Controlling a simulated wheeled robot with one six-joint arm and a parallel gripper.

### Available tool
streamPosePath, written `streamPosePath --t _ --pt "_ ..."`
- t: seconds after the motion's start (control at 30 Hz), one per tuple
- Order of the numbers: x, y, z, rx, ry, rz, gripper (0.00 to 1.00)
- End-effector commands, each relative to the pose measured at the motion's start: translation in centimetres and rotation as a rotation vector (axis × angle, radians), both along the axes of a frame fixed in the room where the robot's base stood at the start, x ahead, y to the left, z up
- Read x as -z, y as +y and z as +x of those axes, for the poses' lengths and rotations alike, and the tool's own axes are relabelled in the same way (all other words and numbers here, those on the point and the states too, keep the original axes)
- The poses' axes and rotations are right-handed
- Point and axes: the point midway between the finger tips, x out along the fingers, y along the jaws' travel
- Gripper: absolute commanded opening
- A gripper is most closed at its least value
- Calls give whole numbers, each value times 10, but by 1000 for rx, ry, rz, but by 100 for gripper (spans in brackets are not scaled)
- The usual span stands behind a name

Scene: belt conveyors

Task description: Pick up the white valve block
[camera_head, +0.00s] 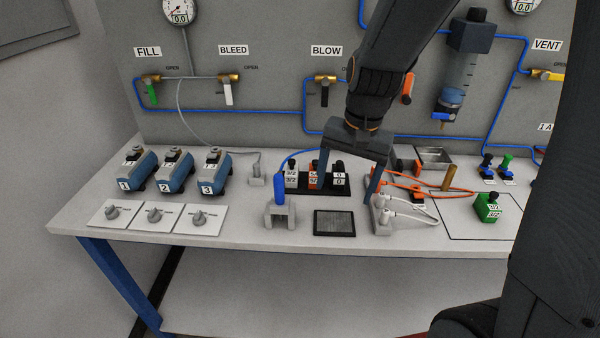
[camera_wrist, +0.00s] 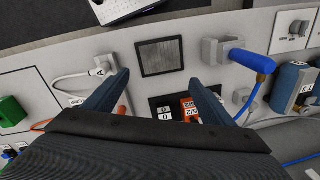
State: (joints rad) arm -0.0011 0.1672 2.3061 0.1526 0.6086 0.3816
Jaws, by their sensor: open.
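The white valve block (camera_head: 291,174) stands upright at the left end of a black tray (camera_head: 330,190), with a black knob on top and labels on its front. An orange block (camera_head: 314,178) stands beside it in the middle, and a black block (camera_head: 339,179) at the right end. My gripper (camera_head: 347,195) is open and empty over the tray's right part, to the right of the white block. In the wrist view my gripper (camera_wrist: 159,80) shows both fingers apart, with the orange block (camera_wrist: 189,108) near one finger; that finger largely hides the white block.
A dark square mat (camera_head: 334,223) lies in front of the tray. A grey holder with a blue handle (camera_head: 279,190) stands close at the left. A grey block with white cables (camera_head: 381,215) stands close at the right. A green block (camera_head: 488,207) is farther right.

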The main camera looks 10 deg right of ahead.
Motion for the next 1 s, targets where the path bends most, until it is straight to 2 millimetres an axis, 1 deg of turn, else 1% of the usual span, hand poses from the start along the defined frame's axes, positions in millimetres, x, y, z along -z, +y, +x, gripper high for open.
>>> streamPosePath --t 0.03,0.07,0.1,0.2,0.3,0.4,0.5,0.57,0.87,1.0 --pt "3 7 29 137 29 40 77" --pt "3 12 43 222 50 66 77" --pt "1 18 62 333 78 99 77" --pt "-3 36 104 578 154 177 77" --pt "-7 51 136 764 227 237 77" --pt "-11 63 156 885 283 274 77" --pt "-12 70 165 948 315 293 77" --pt "-10 73 167 962 324 298 77" --pt "16 86 165 964 326 296 77" --pt "34 96 163 963 326 296 77"
